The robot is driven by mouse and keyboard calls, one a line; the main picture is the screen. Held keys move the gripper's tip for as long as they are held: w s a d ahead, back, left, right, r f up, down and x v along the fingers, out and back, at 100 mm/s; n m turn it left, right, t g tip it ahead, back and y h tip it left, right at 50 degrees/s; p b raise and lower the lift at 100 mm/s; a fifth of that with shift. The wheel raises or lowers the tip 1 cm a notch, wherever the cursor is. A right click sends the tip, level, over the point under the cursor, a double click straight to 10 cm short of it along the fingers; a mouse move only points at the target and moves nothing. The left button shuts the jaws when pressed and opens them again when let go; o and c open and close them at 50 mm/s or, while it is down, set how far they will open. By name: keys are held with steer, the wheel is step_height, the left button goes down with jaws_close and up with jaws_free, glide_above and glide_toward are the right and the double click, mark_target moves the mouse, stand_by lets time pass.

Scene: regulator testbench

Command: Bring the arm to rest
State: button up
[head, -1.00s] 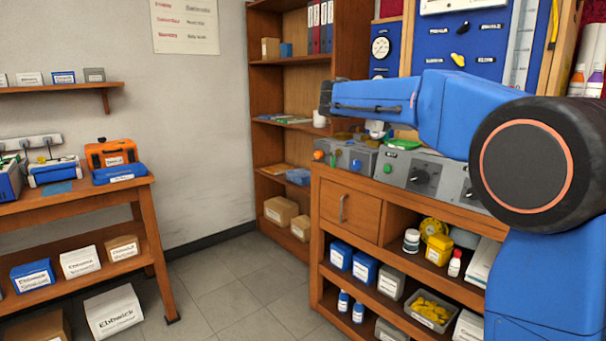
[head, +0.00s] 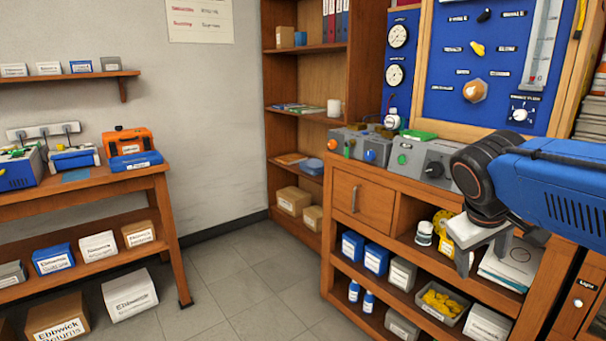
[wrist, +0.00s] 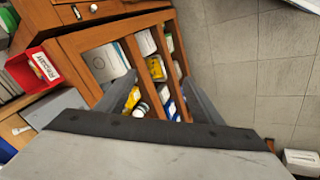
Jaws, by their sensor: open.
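My blue arm (head: 565,185) reaches in from the right edge in the head view. My gripper (head: 482,262) hangs at its end, in front of the right-hand wooden bench's shelves. In the wrist view my gripper (wrist: 163,98) shows as two grey fingers spread apart, with nothing held between them. Beyond the fingers are the bench's open shelves and the tiled floor.
The wooden bench (head: 362,200) holds grey control boxes on top and bottles, boxes and a grey tray (head: 441,303) on its shelves. A blue gauge panel (head: 490,60) stands behind it. In the wrist view a red bin (wrist: 36,68) is at left.

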steer(key=s+a+f+m+y, duration=0.1)
steer(key=s+a+f+y, duration=0.1)
steer(key=s+f, duration=0.4)
steer(key=s+a+f+m+t+y, duration=0.1)
steer(key=s+a+f+y, duration=0.1)
steer(key=s+a+f, duration=0.2)
steer(key=shift+s+a+f, duration=0.4)
steer(key=shift+s+f, duration=0.5)
stand_by(0.7)
